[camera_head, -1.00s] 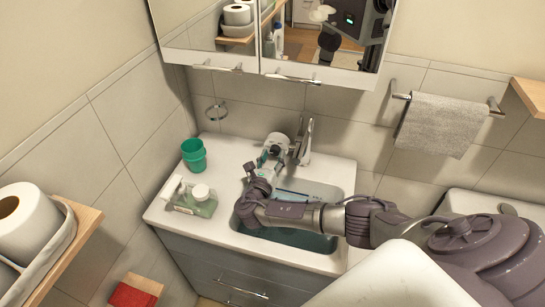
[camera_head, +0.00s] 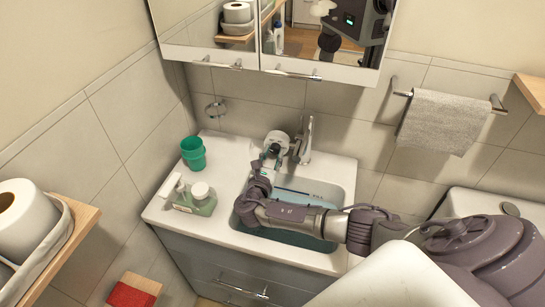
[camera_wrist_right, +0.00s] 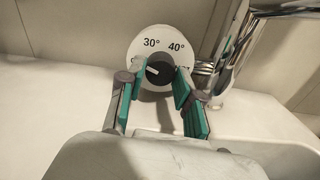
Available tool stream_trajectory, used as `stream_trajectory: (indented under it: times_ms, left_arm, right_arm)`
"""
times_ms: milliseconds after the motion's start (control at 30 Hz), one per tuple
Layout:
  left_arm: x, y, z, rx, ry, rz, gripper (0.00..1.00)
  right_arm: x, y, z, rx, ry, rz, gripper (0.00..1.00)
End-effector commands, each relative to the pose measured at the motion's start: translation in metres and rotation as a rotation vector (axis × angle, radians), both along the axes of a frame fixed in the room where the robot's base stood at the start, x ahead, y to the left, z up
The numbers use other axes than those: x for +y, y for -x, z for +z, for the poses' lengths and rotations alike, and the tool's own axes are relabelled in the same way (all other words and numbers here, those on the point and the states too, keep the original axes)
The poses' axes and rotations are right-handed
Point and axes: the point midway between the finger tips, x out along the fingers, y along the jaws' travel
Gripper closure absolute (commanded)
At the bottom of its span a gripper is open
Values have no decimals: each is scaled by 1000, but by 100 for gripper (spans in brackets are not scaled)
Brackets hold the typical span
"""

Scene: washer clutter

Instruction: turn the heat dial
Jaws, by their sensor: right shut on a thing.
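The heat dial is a white round plate (camera_wrist_right: 168,42) marked 30° and 40°, with a dark knob (camera_wrist_right: 160,72) and a pale pointer at its middle. The pointer slants up and left, toward the 30° side. In the head view the dial (camera_head: 277,139) stands at the back of the sink, beside the chrome tap. My right gripper (camera_wrist_right: 161,84) has its green-padded fingers on either side of the knob and is shut on it. In the head view my right gripper (camera_head: 270,157) reaches over the basin to the dial. My left gripper is not in view.
The chrome tap (camera_head: 307,140) stands close to the right of the dial. The mirror cabinet (camera_head: 290,72) hangs above. A grey towel (camera_head: 438,124) hangs at the right.

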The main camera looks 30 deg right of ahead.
Motion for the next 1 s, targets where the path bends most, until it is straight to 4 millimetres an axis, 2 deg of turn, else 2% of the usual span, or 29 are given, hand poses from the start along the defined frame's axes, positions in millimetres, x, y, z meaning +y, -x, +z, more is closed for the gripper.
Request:
stream_trajectory:
  times_ms: [500,1000]
  left_arm:
    - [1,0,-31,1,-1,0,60]
    - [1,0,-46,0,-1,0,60]
  right_arm:
    - [0,0,-3,-356,-302,-1,100]
    - [0,0,0,-526,-448,-1,100]
